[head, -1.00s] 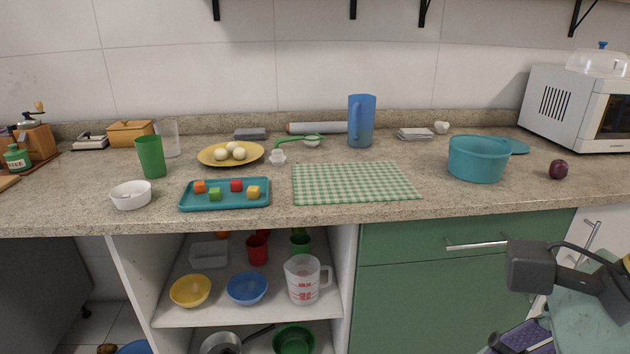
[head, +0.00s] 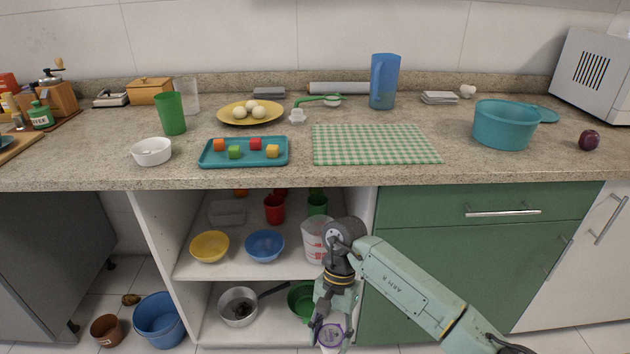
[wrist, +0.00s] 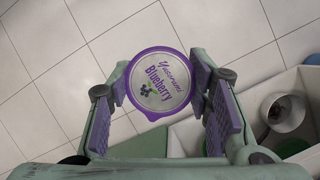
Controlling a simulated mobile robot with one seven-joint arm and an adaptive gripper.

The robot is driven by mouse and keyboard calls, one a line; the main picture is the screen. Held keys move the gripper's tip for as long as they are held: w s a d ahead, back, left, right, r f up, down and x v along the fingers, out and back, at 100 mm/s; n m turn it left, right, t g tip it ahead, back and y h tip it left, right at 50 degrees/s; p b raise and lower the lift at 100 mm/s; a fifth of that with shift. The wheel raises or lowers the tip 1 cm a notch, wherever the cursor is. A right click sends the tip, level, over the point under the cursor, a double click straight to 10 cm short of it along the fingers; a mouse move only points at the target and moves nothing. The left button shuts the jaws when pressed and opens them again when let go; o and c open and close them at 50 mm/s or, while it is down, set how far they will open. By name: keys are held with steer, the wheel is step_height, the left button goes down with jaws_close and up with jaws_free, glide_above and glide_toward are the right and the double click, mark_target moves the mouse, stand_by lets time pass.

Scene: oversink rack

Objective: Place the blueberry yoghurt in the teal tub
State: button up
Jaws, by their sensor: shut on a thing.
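The blueberry yoghurt (wrist: 158,80) is a round pot with a purple-rimmed lid reading "Blueberry", seen from above in the wrist view. My gripper (wrist: 160,95) is shut on it, with a purple pad on each side. In the head view, my gripper (head: 330,322) hangs low in front of the open cabinet, and the yoghurt (head: 331,337) shows at the bottom edge, partly hidden. The teal tub (head: 503,128) stands on the counter at the right, well above and to the right of my gripper. Its inside is mostly hidden.
A checkered cloth (head: 372,144), a teal tray (head: 243,153) with several cubes, and a blue pitcher (head: 384,82) are on the counter. A dark red onion (head: 589,140) sits right of the tub. The counter edge and cabinet shelves stand near my arm.

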steer(key=w+a+f+n+h, duration=0.2)
steer(key=w+f+n, duration=0.3)
steer(key=f, duration=0.6)
steer(key=shift+w+a+f+n, duration=0.3)
steer(key=shift+w+a, duration=0.35)
steer(key=shift+w, duration=0.6)
